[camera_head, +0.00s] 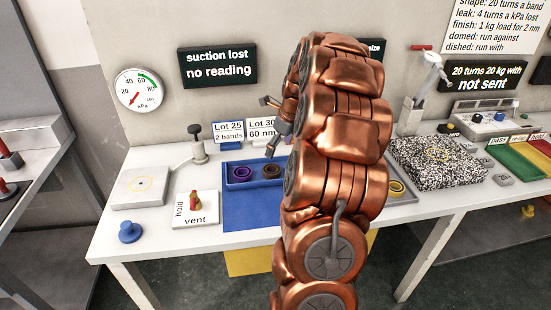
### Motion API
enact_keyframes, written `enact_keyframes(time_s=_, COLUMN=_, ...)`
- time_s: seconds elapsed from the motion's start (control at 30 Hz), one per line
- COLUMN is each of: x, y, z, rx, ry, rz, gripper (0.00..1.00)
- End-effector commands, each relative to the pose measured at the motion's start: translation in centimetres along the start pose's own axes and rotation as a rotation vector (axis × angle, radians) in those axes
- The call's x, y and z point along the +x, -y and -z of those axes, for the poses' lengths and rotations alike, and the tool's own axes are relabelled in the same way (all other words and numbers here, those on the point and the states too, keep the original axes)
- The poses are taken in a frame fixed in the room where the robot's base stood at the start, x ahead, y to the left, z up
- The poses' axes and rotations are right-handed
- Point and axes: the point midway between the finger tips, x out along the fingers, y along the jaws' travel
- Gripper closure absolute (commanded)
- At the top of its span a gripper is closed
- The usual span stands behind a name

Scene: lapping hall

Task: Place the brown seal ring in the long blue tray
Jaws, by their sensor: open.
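A dark brown ring (271,171), which looks like the brown seal ring, lies in the right part of the long blue tray (256,181). A purple ring (241,173) lies to its left in the same tray. My gripper (267,126) is above and behind the tray, in front of the lot signs, with its grey fingers apart and nothing seen between them. It is clear of the brown ring. My copper arm hides the tray's right end and part of the bench.
Lot signs (229,131) stand behind the tray, and a blue mat (246,211) lies in front. A vent card (194,210) with a small brown-red piece, a grey plate (128,191) and a blue knob (130,232) are left. A speckled block (425,172) and a yellow ring (396,187) are right.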

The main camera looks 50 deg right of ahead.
Motion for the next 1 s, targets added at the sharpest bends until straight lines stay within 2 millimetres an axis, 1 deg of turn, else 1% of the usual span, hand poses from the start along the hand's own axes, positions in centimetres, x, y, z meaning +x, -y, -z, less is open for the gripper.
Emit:
enact_keyframes(time_s=0.03, x=-0.7, y=0.1, z=0.0, rx=0.0, ry=0.002, rz=0.003, gripper=0.12)
enact_keyframes(time_s=0.13, x=-1.6, y=0.0, z=0.0, rx=0.0, ry=-0.001, rz=-0.001, gripper=0.12)
enact_keyframes(time_s=0.23, x=-2.1, y=0.0, z=0.1, rx=0.0, ry=-0.002, rz=-0.001, gripper=0.12)
enact_keyframes(time_s=0.4, x=-2.3, y=-0.1, z=0.0, rx=-0.004, ry=-0.002, rz=-0.002, gripper=0.12)
enact_keyframes(time_s=0.47, x=-2.3, y=-0.6, z=-0.1, rx=-0.026, ry=-0.004, rz=-0.006, gripper=0.12)
enact_keyframes(time_s=0.53, x=-2.4, y=-2.0, z=-0.6, rx=-0.092, ry=-0.01, rz=-0.015, gripper=0.12)
enact_keyframes(time_s=0.57, x=-2.5, y=-2.9, z=-0.8, rx=-0.136, ry=-0.014, rz=-0.022, gripper=0.12)
enact_keyframes(time_s=0.67, x=-2.8, y=-7.3, z=-1.6, rx=-0.345, ry=-0.031, rz=-0.054, gripper=0.12)
enact_keyframes(time_s=0.7, x=-3.0, y=-9.3, z=-1.8, rx=-0.446, ry=-0.038, rz=-0.069, gripper=0.12)
enact_keyframes(time_s=0.77, x=-3.3, y=-12.5, z=-1.9, rx=-0.608, ry=-0.049, rz=-0.096, gripper=0.12)
enact_keyframes(time_s=0.8, x=-3.5, y=-14.6, z=-1.7, rx=-0.714, ry=-0.056, rz=-0.114, gripper=0.12)
enact_keyframes(time_s=0.87, x=-3.7, y=-17.4, z=-1.4, rx=-0.872, ry=-0.066, rz=-0.14, gripper=0.12)
enact_keyframes(time_s=0.9, x=-3.9, y=-19.4, z=-0.9, rx=-0.978, ry=-0.072, rz=-0.159, gripper=0.12)
enact_keyframes(time_s=0.97, x=-4.2, y=-22.1, z=-0.2, rx=-1.133, ry=-0.08, rz=-0.188, gripper=0.12)
enact_keyframes(time_s=1.0, x=-4.4, y=-23.8, z=0.4, rx=-1.237, ry=-0.083, rz=-0.206, gripper=0.12)
